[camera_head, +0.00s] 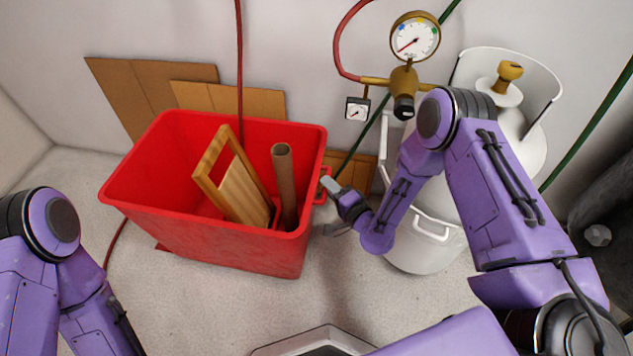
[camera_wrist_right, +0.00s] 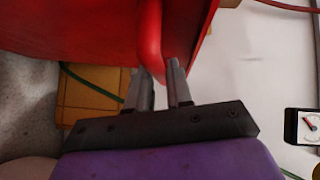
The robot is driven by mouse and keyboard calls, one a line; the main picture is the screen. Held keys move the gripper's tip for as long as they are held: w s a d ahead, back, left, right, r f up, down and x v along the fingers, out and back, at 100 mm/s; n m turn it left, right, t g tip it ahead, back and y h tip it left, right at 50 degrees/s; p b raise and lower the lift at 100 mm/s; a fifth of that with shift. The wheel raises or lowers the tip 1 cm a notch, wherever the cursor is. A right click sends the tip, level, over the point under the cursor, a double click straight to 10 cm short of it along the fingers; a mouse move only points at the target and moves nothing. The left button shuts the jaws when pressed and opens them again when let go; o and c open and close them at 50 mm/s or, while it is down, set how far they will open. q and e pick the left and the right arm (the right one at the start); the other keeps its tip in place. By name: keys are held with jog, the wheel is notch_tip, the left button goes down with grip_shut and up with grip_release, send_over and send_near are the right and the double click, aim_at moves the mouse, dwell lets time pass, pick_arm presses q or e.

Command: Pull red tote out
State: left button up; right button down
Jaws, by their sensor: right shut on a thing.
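The red tote (camera_head: 220,245) stands on the floor near the back wall, left of centre in the head view. A wooden board with a handle (camera_head: 245,192) and a brown tube (camera_head: 284,185) stand tilted inside it. My right gripper (camera_head: 328,200) is at the tote's right side, shut on its handle. In the right wrist view the red handle (camera_wrist_right: 149,40) passes between the two fingers (camera_wrist_right: 160,85), with the tote wall (camera_wrist_right: 70,30) behind. My left arm shows at the lower left, but its gripper is out of view.
A white gas cylinder (camera_head: 520,130) with a gauge (camera_head: 415,36) and hoses stands right of the tote, close behind my right arm. Cardboard pieces (camera_head: 150,90) lean on the wall behind the tote.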

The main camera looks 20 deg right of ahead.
pick_arm(q)
jog(key=shift+r, duration=0.4)
pick_arm(e)
jog(key=s+d, duration=0.2)
jog(key=d, duration=0.1)
jog(key=shift+d, duration=0.3)
jog(key=c, duration=1.1)
grip_release()
pick_arm(q)
jog(key=shift+p, duration=0.3)
pick_arm(e)
jog(key=shift+a, duration=0.1)
